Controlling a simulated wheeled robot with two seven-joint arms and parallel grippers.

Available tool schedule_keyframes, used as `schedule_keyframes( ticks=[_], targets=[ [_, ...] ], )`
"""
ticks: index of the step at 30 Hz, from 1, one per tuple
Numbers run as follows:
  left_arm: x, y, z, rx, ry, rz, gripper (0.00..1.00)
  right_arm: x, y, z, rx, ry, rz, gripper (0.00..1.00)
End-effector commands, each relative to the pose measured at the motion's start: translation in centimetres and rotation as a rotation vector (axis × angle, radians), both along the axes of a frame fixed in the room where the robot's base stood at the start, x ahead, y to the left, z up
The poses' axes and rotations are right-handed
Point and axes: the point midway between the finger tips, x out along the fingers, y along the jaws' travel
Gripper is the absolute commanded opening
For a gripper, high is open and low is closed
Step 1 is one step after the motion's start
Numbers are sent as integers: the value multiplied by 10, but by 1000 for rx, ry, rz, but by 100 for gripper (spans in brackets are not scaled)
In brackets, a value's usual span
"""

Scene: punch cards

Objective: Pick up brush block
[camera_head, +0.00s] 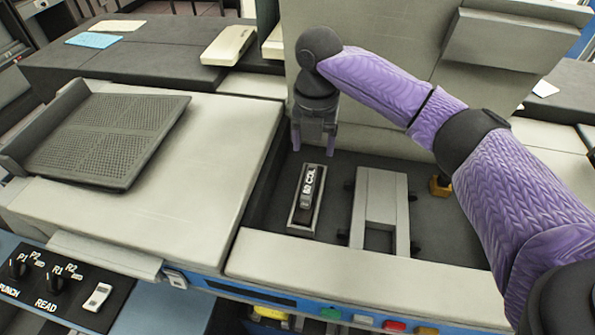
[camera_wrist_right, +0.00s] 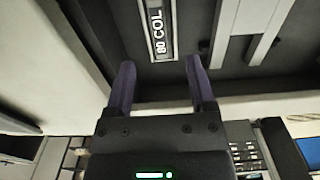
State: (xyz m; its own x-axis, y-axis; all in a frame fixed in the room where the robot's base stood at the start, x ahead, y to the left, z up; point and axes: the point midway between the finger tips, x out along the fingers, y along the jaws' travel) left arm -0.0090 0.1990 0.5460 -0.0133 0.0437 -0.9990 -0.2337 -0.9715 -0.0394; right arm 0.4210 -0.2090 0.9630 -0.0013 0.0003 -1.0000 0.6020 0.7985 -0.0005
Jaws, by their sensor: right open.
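The brush block (camera_head: 310,187) is a narrow dark block with white "80 COL" lettering. It sits in a slim light-framed holder (camera_head: 291,222) in the recessed dark bay. It also shows at the top of the right wrist view (camera_wrist_right: 157,22), partly cut off by the upper edge. My right gripper (camera_head: 313,149) points down, just beyond the far end of the block in the head view, apart from it. Its two purple-grey fingers are spread and empty in the right wrist view (camera_wrist_right: 160,75). My left gripper is in neither view.
A grey slotted frame (camera_head: 378,186) stands right of the block in the bay. A small brass-coloured part (camera_head: 440,186) lies farther right. A raised light panel (camera_head: 400,80) rises behind the bay, and a light front ledge (camera_head: 360,276) borders it. A dark perforated tray (camera_head: 110,138) lies at left.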

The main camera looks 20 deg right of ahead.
Motion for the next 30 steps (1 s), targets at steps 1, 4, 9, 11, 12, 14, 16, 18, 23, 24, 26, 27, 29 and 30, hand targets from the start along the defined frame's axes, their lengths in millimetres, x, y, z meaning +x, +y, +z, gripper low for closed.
schedule_keyframes(
  ticks=[1,4,9,11,12,14,16,18,23,24,26,27,29,30],
  targets=[
    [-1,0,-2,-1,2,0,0,0,0,-3,0,1,0,71],
    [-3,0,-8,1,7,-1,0,-1,0,-19,-1,5,0,71],
    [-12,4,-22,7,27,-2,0,-1,1,-53,-2,4,-1,71],
    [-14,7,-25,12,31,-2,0,-2,3,-61,-1,3,0,71],
    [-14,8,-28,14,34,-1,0,-3,4,-67,-1,3,1,71],
    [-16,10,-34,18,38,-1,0,-5,7,-79,-1,5,1,71],
    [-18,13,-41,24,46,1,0,-6,9,-94,-1,5,-1,71],
    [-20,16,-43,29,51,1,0,-6,9,-103,-2,4,-1,71],
    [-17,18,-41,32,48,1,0,-6,9,-100,-1,1,0,71],
    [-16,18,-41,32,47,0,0,-6,9,-99,-1,1,0,66],
    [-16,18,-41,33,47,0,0,-6,9,-99,-1,1,0,54],
    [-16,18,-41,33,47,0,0,-6,9,-99,-1,0,0,45],
    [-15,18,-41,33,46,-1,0,-6,9,-99,-1,1,0,32],
    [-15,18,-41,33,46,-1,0,-6,9,-99,-1,1,0,24]
  ],
)
